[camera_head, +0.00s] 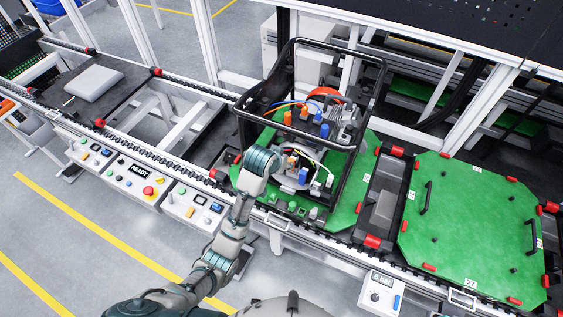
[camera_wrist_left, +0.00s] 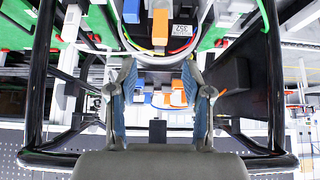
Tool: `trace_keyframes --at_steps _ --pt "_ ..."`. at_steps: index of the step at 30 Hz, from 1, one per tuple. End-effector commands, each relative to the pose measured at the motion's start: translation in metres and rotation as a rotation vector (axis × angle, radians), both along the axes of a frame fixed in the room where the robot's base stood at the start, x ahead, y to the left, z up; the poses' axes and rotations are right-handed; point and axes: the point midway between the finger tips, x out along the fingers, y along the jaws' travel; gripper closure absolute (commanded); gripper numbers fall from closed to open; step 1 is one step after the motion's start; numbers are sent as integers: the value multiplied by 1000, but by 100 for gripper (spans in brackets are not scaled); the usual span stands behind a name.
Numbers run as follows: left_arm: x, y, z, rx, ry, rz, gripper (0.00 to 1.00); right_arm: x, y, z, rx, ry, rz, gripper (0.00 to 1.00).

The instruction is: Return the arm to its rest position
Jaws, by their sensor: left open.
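My left arm (camera_head: 236,217) reaches up from the bottom of the head view to a black tubular frame (camera_head: 375,88). Its wrist (camera_head: 262,160) is at the frame's near left side; the fingers are hard to make out there. In the left wrist view my left gripper (camera_wrist_left: 160,72) is open, its two blue-padded fingers well apart with nothing seen held between them. Orange and blue connectors show beyond and between the fingers. My right gripper is in neither view.
The frame holds an assembly with orange and blue connectors (camera_head: 321,130) and stands on a green pallet (camera_head: 345,207). Another green pallet (camera_head: 470,230) lies to the right on the conveyor. A control panel (camera_head: 130,172) lines the near left edge. Frame bars surround the gripper in the wrist view.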

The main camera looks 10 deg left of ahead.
Motion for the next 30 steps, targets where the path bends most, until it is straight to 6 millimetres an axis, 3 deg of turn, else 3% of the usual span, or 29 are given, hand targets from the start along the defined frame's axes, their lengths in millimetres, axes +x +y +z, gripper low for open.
trace_keyframes --at_steps 10,14,17,21,24,30 --pt "-1 0 -2 0 1 1 50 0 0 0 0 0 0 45" --pt "-17 10 -26 -4 28 13 50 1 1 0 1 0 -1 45" --pt "-52 29 -69 -7 76 39 50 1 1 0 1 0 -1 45" --pt "-128 65 -132 5 151 87 50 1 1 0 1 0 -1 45" --pt "-174 84 -156 21 190 111 50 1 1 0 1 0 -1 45" --pt "-241 110 -180 57 248 136 50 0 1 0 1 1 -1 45"
